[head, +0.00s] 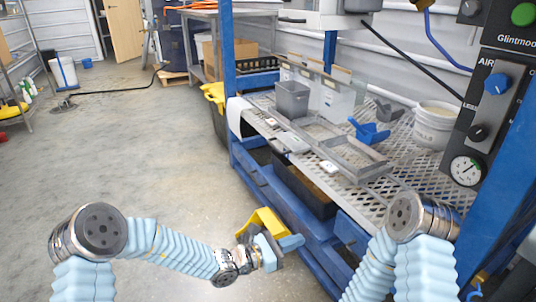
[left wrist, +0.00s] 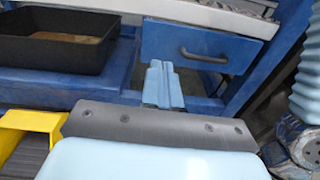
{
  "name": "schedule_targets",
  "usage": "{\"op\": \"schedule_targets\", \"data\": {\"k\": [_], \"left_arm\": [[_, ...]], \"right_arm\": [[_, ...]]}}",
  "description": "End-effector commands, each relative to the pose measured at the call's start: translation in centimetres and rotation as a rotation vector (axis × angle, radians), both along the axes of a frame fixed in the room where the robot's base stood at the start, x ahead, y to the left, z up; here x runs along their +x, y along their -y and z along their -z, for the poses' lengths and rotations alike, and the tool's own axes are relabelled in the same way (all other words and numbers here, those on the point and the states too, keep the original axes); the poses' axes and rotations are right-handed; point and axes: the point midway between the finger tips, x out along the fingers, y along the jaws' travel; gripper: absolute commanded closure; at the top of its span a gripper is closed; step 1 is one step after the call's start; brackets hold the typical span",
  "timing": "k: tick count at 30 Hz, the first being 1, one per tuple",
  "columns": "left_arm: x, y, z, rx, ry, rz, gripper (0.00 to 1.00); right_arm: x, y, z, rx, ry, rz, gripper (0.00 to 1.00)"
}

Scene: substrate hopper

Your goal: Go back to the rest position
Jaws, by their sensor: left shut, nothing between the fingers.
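My left gripper (head: 292,243) is low in front of the blue workbench frame, at the lower middle of the head view. Its light blue fingers are together with nothing between them. They also show in the left wrist view (left wrist: 163,85), pointing toward the lower part of the bench. My right arm (head: 402,235) is at the lower right of the head view, bent downward. My right gripper cannot be made out in either view.
A yellow object (head: 268,222) is close beside my left gripper. A black bin (left wrist: 68,38) sits on the bench's lower level, left of a blue drawer (left wrist: 195,48). The perforated bench top (head: 395,193) holds grey trays and a white bucket (head: 435,125). Open floor (head: 130,150) lies left.

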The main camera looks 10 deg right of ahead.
Motion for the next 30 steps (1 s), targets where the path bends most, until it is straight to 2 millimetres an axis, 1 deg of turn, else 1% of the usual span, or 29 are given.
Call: {"op": "schedule_targets", "data": {"k": [2,5,6,8,9,11,12,13,15,18,19,21,24,30], "left_arm": [[-2.4,-0.5,1.4,0.101,0.011,0.084,1.00],[-7.5,-2.4,5.1,0.318,0.053,0.266,1.00],[-9.8,-3.9,6.9,0.423,0.082,0.354,1.00],[-13.3,-6.9,9.4,0.588,0.141,0.492,1.00],[-15.4,-9.2,10.9,0.694,0.193,0.584,1.00],[-17.9,-12.9,12.6,0.840,0.287,0.712,1.00],[-19.2,-15.3,13.5,0.928,0.360,0.789,1.00],[-19.9,-16.9,13.9,0.986,0.420,0.842,1.00],[-21.0,-20.1,14.4,1.097,0.568,0.944,1.00],[-21.7,-22.9,14.2,1.193,0.774,1.036,1.00],[-21.8,-23.4,14.0,1.210,0.829,1.052,1.00],[-21.9,-24.0,13.7,1.235,0.936,1.075,1.00],[-21.9,-24.4,13.3,1.249,1.030,1.087,1.00],[-21.9,-24.4,13.3,1.252,1.054,1.088,1.00]], "right_arm": [[0.0,0.0,-1.2,0.000,0.000,-0.001,0.00],[0.0,-0.1,-3.0,0.000,0.001,-0.002,0.00],[0.0,-0.1,-3.8,0.001,0.001,-0.003,0.00],[-0.1,-0.2,-5.0,0.001,0.002,-0.004,0.00],[-0.1,-0.2,-5.8,0.001,0.002,-0.005,0.00],[-0.1,-0.3,-6.9,0.001,0.002,-0.006,0.00],[-0.2,-0.4,-7.6,0.002,0.002,-0.007,0.00],[-0.2,-0.4,-8.2,0.002,0.002,-0.008,0.00],[-0.2,-0.4,-9.2,0.002,0.002,-0.009,0.00],[-0.3,-0.5,-10.4,0.002,0.001,-0.011,0.00],[-0.3,-0.6,-10.6,0.002,0.001,-0.011,0.00],[-0.3,-0.6,-11.1,0.003,0.002,-0.012,0.00],[-0.3,-0.6,-11.3,0.003,0.002,-0.012,0.00],[-0.3,-0.6,-11.3,0.003,0.002,-0.012,0.00]]}}
